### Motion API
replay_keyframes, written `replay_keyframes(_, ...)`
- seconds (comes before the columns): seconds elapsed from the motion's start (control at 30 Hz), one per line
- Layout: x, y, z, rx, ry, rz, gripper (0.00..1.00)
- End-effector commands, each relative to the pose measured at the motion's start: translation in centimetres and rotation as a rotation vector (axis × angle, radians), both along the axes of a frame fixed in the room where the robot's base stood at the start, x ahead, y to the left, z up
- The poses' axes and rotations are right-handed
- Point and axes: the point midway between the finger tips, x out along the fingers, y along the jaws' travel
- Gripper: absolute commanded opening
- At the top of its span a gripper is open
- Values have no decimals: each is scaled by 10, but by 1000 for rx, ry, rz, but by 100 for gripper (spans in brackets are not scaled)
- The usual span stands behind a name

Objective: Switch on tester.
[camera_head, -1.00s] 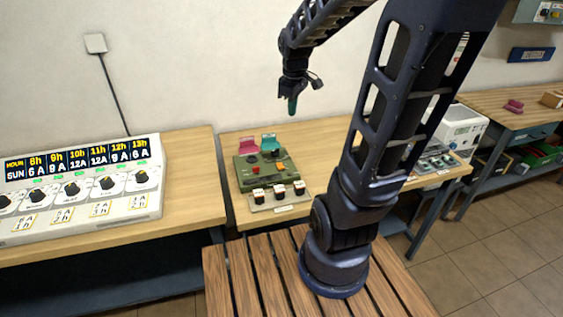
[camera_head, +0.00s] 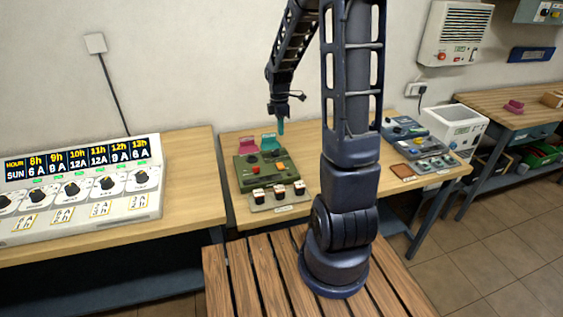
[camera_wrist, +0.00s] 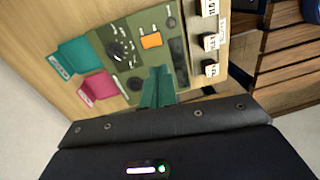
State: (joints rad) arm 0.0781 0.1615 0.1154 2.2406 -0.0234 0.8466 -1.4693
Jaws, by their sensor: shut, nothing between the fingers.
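A green panel box (camera_head: 244,177), which may be the tester, sits on the wooden bench; no name on it is readable. My gripper (camera_head: 281,128) points down over the back right of the box, beside the teal flap in the picture. Its teal fingers (camera_wrist: 158,88) are shut and empty, and they hide part of the panel in the wrist view.
Several black-and-white blocks (camera_head: 279,193) stand on a strip before the box. A large timer panel (camera_head: 80,190) is at left. Grey devices (camera_head: 425,150) and a white unit (camera_head: 453,129) are at right. Bare bench lies right of the box.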

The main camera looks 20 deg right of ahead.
Motion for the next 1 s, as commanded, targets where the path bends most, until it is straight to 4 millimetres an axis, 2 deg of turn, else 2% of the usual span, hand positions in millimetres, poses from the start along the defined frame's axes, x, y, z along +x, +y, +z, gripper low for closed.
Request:
replay_keyframes(0.17, 5, 1, -10, 7, 15, 43, 0)
replay_keyframes(0.67, 5, 1, -16, 8, 18, 49, 0)
replay_keyframes(0.77, 3, 0, -26, 8, 19, 48, 0)
replay_keyframes(1.0, -3, 0, -67, 8, 21, 48, 0)
